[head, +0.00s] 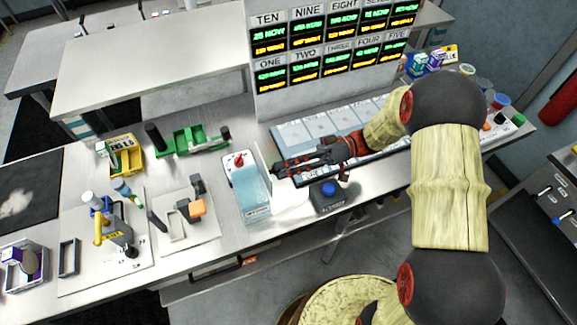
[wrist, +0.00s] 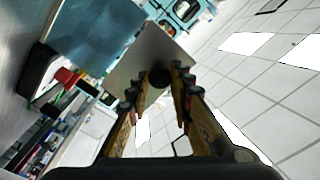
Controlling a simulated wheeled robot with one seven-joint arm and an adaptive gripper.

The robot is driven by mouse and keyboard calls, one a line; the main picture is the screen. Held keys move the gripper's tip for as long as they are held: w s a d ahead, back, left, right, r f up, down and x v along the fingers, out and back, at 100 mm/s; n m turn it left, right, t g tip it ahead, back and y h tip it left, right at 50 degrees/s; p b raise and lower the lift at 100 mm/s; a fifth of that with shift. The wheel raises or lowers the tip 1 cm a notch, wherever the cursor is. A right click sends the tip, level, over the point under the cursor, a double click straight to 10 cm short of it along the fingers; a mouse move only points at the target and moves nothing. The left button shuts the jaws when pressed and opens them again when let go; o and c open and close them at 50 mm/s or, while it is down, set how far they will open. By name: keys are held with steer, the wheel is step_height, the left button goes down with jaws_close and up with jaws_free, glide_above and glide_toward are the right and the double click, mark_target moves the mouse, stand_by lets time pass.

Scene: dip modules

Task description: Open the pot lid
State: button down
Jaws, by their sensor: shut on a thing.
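The pot is a clear box-shaped bath with blue contents (head: 252,193) and a white panel with a red knob at its back, in the middle of the bench in the head view. My gripper (head: 281,169) is at its right side. In the wrist view my gripper (wrist: 160,90) is shut on the dark round knob (wrist: 160,76) of a flat grey plate, the pot lid (wrist: 138,58). In the head view the lid (head: 291,198) looks pale and tilted beside the pot, and the pot's blue inside shows. Whether the lid touches the pot's edge is unclear.
A dark box with a blue button (head: 328,188) stands close right of the lid. A green holder (head: 187,140), a yellow box (head: 122,157) and a white tray with an orange-tipped device (head: 190,212) stand left. A display board (head: 335,45) rises behind.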

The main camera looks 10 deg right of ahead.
steer(key=shift+f, duration=0.1)
steer(key=c, duration=1.6)
jaws_free()
steer(key=v, duration=1.2)
